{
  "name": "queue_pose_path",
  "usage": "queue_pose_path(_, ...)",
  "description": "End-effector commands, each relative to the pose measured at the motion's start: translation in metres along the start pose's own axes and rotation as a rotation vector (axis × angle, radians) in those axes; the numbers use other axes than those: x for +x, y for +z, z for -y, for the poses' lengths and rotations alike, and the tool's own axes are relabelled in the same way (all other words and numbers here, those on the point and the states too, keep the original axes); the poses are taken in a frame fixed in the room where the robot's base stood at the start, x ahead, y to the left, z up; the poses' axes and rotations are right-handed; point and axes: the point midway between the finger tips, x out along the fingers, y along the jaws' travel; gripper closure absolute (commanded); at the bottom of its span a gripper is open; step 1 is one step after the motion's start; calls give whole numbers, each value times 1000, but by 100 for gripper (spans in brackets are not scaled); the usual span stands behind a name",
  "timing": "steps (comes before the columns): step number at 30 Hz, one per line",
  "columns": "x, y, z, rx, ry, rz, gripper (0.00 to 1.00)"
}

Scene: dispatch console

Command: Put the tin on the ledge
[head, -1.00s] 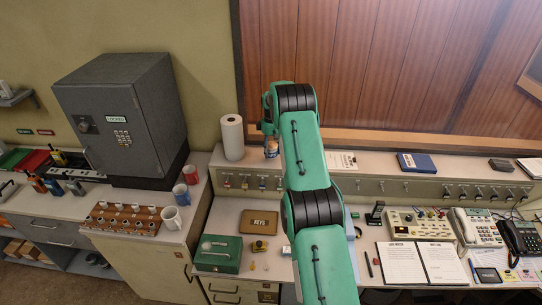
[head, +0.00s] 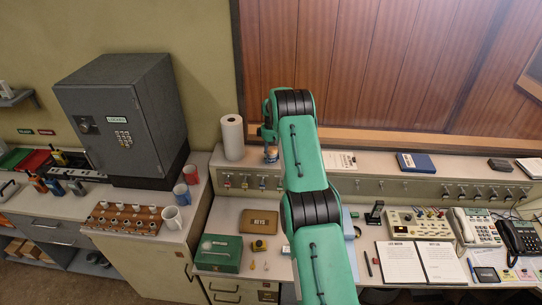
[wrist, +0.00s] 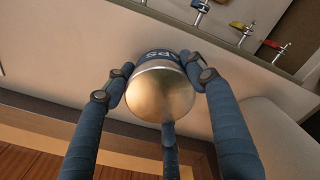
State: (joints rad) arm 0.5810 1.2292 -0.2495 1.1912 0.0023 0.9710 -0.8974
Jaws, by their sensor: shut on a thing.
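The tin (wrist: 161,92) is a small round can with a silvery end and a dark blue band with pale letters. In the wrist view, my gripper (wrist: 158,72) has its blue fingers closed around it. In the head view, the tin (head: 272,155) shows small beside my green arm, under my gripper (head: 267,134), which is partly hidden by the arm. The ledge (head: 377,167) is the pale raised shelf along the back wall. The tin is over or at its left part; I cannot tell whether it touches the surface.
A paper roll (head: 232,137) stands on the ledge left of the tin. A paper sheet (head: 341,161) and blue folder (head: 416,162) lie to the right. Keys (wrist: 239,29) hang along the ledge's front. A grey safe (head: 125,117) stands at left.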

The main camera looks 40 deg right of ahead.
Motion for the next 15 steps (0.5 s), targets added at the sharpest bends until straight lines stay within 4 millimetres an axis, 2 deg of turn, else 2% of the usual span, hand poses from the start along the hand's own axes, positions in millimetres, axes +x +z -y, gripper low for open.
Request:
queue_pose_path(5,3,0,0,0,0,0,77)
queue_pose_path(6,3,0,0,0,0,0,39)
queue_pose_path(8,3,0,0,0,0,0,27)
queue_pose_path(15,2,0,0,0,0,0,26)
